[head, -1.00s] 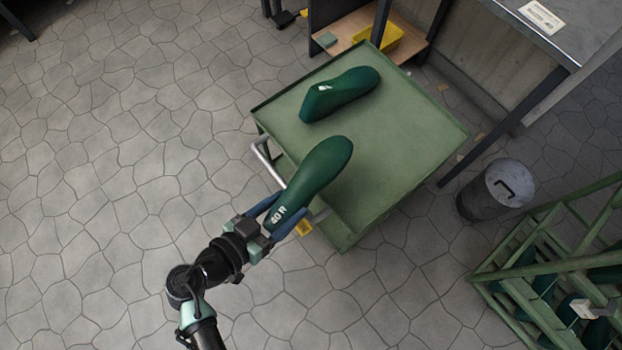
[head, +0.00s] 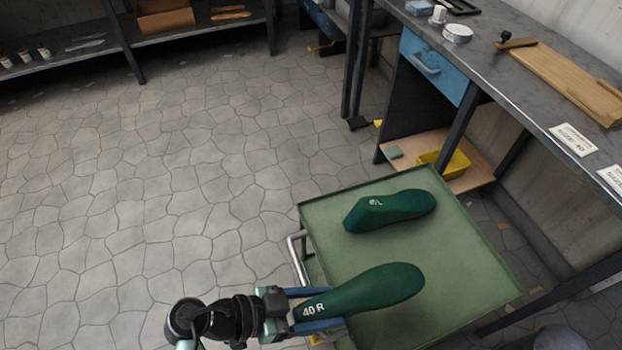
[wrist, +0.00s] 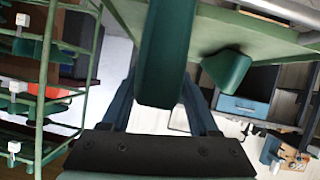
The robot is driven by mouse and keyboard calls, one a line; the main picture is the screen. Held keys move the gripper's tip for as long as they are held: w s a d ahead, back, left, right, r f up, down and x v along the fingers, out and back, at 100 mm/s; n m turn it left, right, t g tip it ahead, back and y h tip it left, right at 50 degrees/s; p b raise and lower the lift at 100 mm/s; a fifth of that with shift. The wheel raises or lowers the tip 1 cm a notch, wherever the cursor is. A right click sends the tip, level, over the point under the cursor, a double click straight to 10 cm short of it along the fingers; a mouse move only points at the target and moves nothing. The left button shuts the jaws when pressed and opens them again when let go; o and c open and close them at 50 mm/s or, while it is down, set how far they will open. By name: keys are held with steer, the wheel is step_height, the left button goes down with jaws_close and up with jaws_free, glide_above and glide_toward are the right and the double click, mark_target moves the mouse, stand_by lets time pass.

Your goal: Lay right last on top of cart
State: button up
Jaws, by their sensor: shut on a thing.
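The right last (head: 372,289) is dark green and marked "40 R". My gripper (head: 318,307) is shut on its marked end, and the rest of it reaches over the cart. In the wrist view the right last (wrist: 163,60) runs between the fingers of my gripper (wrist: 160,100). I cannot tell whether it touches the cart top. The cart (head: 455,258) has a green flat top with a low rim and a handle at its left. The other green last (head: 395,207) lies on the far half of the cart top; it also shows in the wrist view (wrist: 228,70).
A workbench (head: 500,70) with a blue drawer (head: 437,68) stands behind and right of the cart. A yellow bin (head: 450,163) sits on its low shelf. A green rack (wrist: 45,80) shows in the wrist view. The floor to the left is clear.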

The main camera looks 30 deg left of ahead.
mark_target(356, 287)
steer(key=shift+w+d+r, duration=0.1)
steer(key=shift+w+d, duration=1.55)
steer(key=shift+w, duration=0.6)
steer(key=shift+w+d+f, duration=0.1)
steer(key=shift+w+d, duration=1.5)
steer(key=shift+w, duration=0.7)
steer(key=shift+w+d+r, duration=0.1)
steer(key=shift+w+d, duration=1.55)
steer(key=shift+w, duration=0.6)
step_height(356, 287, down, 3)
steer(key=b, duration=0.3)
steer(key=shift+s, duration=0.1)
steer(key=shift+f+b, duration=0.35)
steer(key=shift+b, duration=0.1)
steer(key=o, duration=1.5)
steer(key=shift+c, duration=0.2)
steer(key=shift+s+a+f, duration=0.1)
steer(key=shift+f, duration=0.05)
steer(key=p+v, duration=0.3)
steer(key=v, duration=1)
